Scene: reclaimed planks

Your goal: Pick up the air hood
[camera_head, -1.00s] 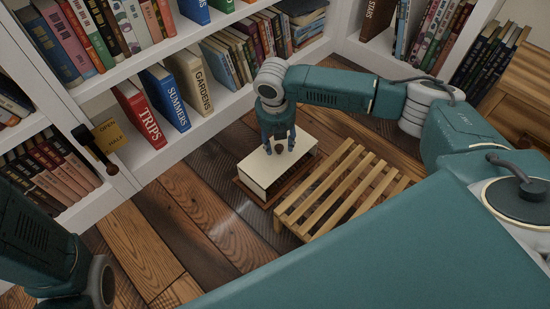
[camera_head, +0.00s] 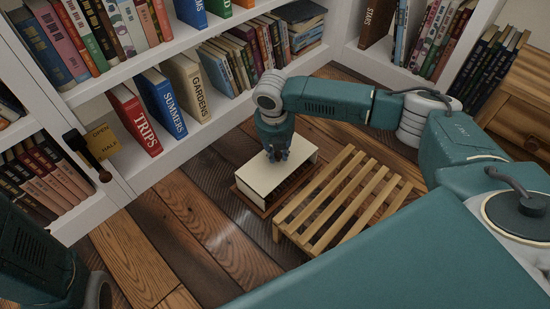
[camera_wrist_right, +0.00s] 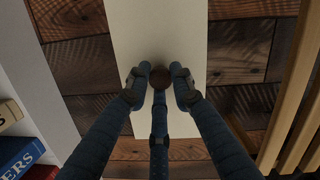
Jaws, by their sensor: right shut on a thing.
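The air hood (camera_head: 262,178) is a cream, box-like cover with a dark round knob on its top (camera_wrist_right: 172,101). It stands upright over a dark wooden base on the floor, with a dark opening on its right side. Its pale top runs up the middle of the right wrist view (camera_wrist_right: 155,30). My right gripper (camera_head: 277,154) comes down from above, its fingers shut around the knob; they also show in the right wrist view (camera_wrist_right: 159,86). I cannot tell any gap between hood and base. My left arm shows at the lower left; its gripper is out of view.
A low slatted wooden rack (camera_head: 345,205) stands close to the hood's right. A white bookshelf (camera_head: 215,128) with rows of books is behind and to the left. A wooden cabinet (camera_head: 515,100) stands at the right. Plank floor (camera_head: 200,235) in front is clear.

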